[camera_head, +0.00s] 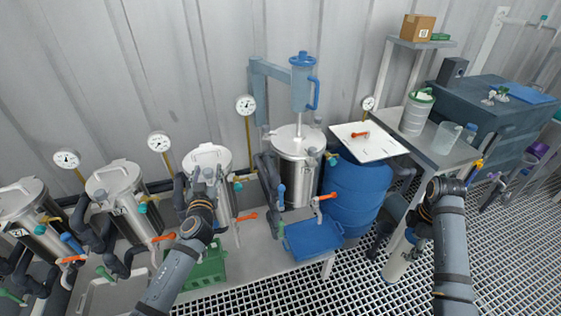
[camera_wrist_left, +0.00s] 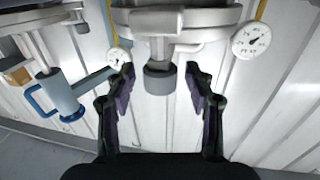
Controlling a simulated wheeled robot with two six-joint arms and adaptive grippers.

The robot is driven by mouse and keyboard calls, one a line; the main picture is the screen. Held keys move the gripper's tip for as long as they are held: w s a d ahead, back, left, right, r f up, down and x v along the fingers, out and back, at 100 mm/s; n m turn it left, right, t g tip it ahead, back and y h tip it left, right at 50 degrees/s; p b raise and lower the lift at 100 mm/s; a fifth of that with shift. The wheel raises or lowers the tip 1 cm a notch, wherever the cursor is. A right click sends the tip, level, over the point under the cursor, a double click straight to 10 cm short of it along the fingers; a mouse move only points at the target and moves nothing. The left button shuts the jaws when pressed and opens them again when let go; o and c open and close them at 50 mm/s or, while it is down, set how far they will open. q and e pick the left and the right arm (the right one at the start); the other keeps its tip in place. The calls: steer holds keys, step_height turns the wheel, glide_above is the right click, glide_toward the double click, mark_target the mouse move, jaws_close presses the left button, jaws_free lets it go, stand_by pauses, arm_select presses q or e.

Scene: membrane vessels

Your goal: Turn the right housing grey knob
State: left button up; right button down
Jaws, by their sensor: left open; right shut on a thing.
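My left gripper (camera_head: 207,183) is in front of the steel housing (camera_head: 222,160), the third from the left in the head view. In the left wrist view my left gripper (camera_wrist_left: 160,82) is open, with one finger on each side of a grey knob (camera_wrist_left: 159,80). Gaps show between the knob and both fingers. The knob sits below a steel rim (camera_wrist_left: 185,22) in that view.
More steel housings (camera_head: 117,187) stand to the left. A larger steel vessel (camera_head: 297,160) and a blue barrel (camera_head: 358,193) stand to the right. Orange-handled valves (camera_head: 247,216) and dark pipes crowd the front. A green crate (camera_head: 207,270) is under my left arm.

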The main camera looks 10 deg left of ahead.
arm_select(q)
steer(key=shift+w, duration=0.2)
